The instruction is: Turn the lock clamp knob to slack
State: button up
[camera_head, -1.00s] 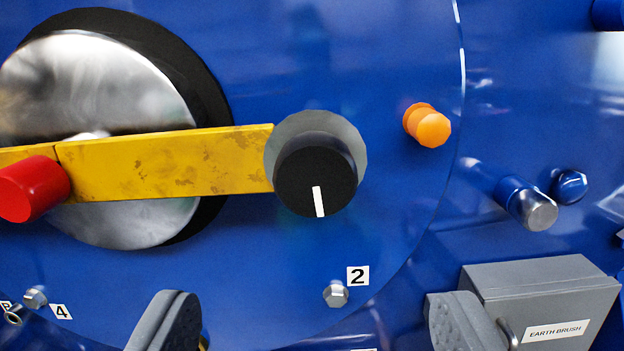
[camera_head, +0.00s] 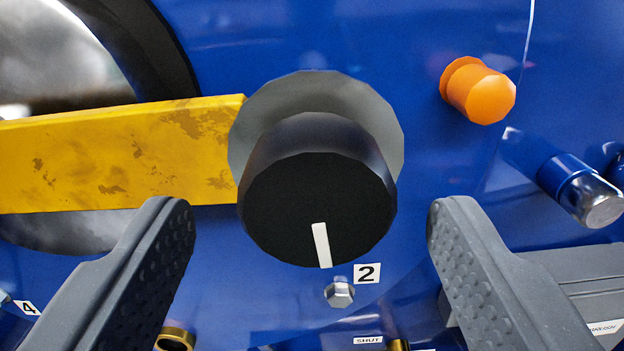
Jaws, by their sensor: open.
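The black round knob (camera_head: 300,205) is in the middle of the view, on a grey round base (camera_head: 365,110) at the right end of a yellow bar (camera_head: 110,155). Its white pointer line points down, leaning slightly right. I take it for the lock clamp knob; no label naming it shows. My gripper (camera_head: 312,220) is open and empty. One grey finger stands at the lower left of the knob and one at the lower right, with a gap on each side. Neither finger appears to touch it.
An orange peg (camera_head: 480,92) sticks out at the upper right. A blue and silver cylinder (camera_head: 585,190) juts out at the right edge. A hex bolt (camera_head: 340,293) by the label 2 (camera_head: 367,273) sits below the knob. A grey box (camera_head: 590,265) is partly hidden behind the right finger.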

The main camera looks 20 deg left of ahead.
jog(key=shift+x, duration=0.75)
